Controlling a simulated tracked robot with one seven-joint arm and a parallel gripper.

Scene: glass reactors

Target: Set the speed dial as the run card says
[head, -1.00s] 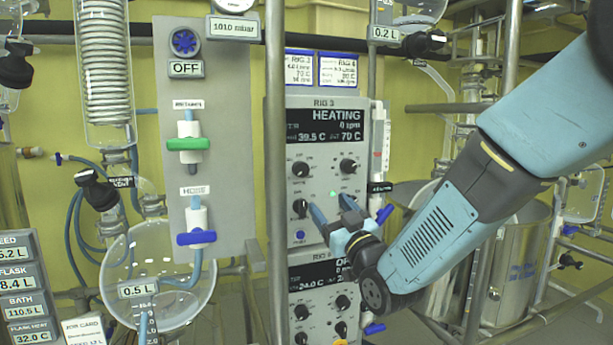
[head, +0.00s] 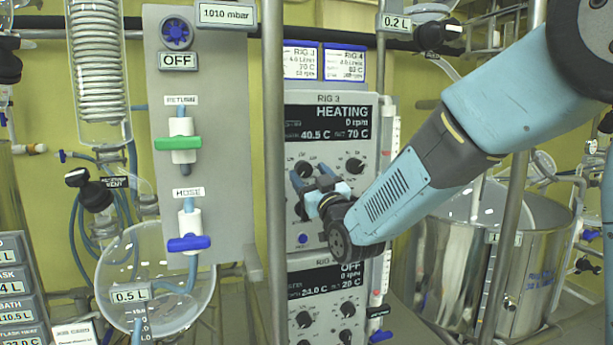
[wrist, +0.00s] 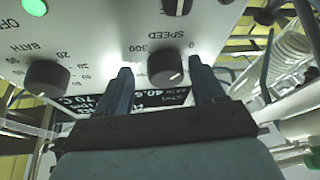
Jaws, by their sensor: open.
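The speed dial (wrist: 166,70) is a round black knob on the RIG 3 panel, with 0 and 300 printed around it. Its white mark points to the lower right in the wrist view. My gripper (wrist: 163,78) is open, with one finger on each side of the dial; whether either touches it I cannot tell. In the head view my gripper (head: 311,182) is at the panel's upper left dial and partly hides it. The RIG 3 display (head: 327,122) reads HEATING, 0 rpm, 40.5 C, set 70 C. The RIG 3 run card (head: 300,62) hangs above; its rpm line is too small to read.
The bath dial (wrist: 47,80) is beside the speed dial, and another black knob (wrist: 177,5) shows at the wrist view's top edge. A vertical metal post (head: 273,200) stands left of the panel. A RIG 4 unit (head: 327,283) sits below, a steel vessel (head: 545,260) right.

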